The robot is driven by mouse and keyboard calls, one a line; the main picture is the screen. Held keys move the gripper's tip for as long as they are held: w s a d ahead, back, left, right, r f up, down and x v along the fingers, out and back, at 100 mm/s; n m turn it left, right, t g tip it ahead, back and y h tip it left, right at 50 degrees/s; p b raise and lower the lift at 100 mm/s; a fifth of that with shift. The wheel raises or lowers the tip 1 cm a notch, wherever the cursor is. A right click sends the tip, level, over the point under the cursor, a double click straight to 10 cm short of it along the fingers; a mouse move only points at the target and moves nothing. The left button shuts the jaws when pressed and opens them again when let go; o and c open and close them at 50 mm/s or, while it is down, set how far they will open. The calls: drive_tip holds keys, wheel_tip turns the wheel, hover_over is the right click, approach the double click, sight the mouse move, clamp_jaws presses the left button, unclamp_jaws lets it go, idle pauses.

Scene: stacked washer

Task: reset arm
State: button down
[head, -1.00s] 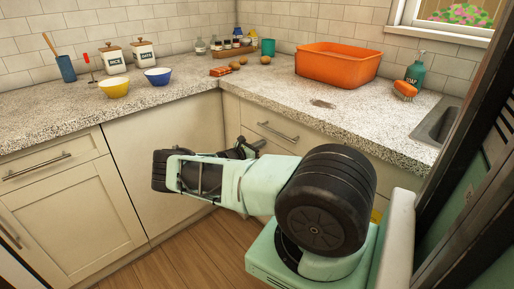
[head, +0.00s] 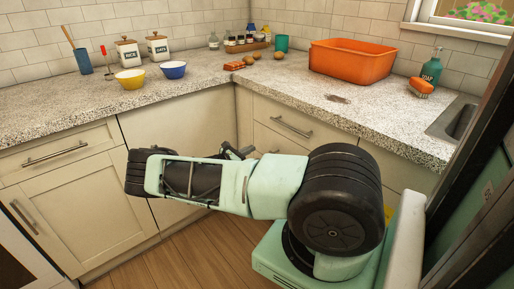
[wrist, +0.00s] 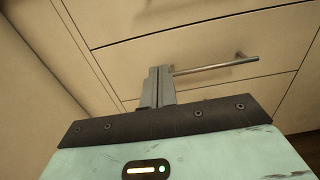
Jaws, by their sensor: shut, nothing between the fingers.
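My arm (head: 270,187) stretches leftward across the head view, in front of the lower cabinets. My gripper (wrist: 157,85) is shut and empty in the wrist view, its two grey fingers side by side. It points toward a cream drawer front. In the wrist view a metal bar handle (wrist: 215,67) lies just right of the fingertips; I cannot tell whether they touch it. In the head view the fingers are mostly hidden behind the arm.
The speckled counter (head: 190,95) runs around the corner above the cabinets. It carries an orange tub (head: 352,62), a yellow bowl (head: 131,78), a blue bowl (head: 173,69) and canisters. A dark upright panel (head: 470,150) stands close on the right. Wood floor (head: 200,250) shows below.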

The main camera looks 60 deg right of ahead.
drive_tip(key=shift+w+a, duration=0.1)
drive_tip(key=shift+a, duration=0.3)
drive_tip(key=s+a+r+m+t+y+p, duration=0.1)
drive_tip(key=s+a+r+m+y+p, duration=0.3)
drive_tip(key=a, duration=1)
drive_tip(key=a+r+m+y, duration=0.1)
drive_tip(key=a+r+y, duration=0.5)
drive_tip(key=a, duration=0.7)
drive_tip(key=s+a+r+m+t+y+p, duration=0.15)
drive_tip(key=a+r+m+y, duration=0.35)
drive_tip(key=a, duration=0.9)
drive_tip(key=s+a+r+n+t+y+p, duration=0.1)
drive_tip(key=s+a+r+p, duration=0.1)
drive_tip(key=s+a+r, duration=0.5)
drive_tip(key=s+a+r+n+t+y+p, duration=0.1)
drive_tip(key=s+a+r+n+y+p, duration=0.1)
drive_tip(key=s+a+r, duration=0.5)
drive_tip(key=s+r, duration=0.4)
drive_tip(key=s, duration=0.2)
drive_tip(key=shift+a+r, duration=0.25)
drive_tip(key=shift+r, duration=0.15)
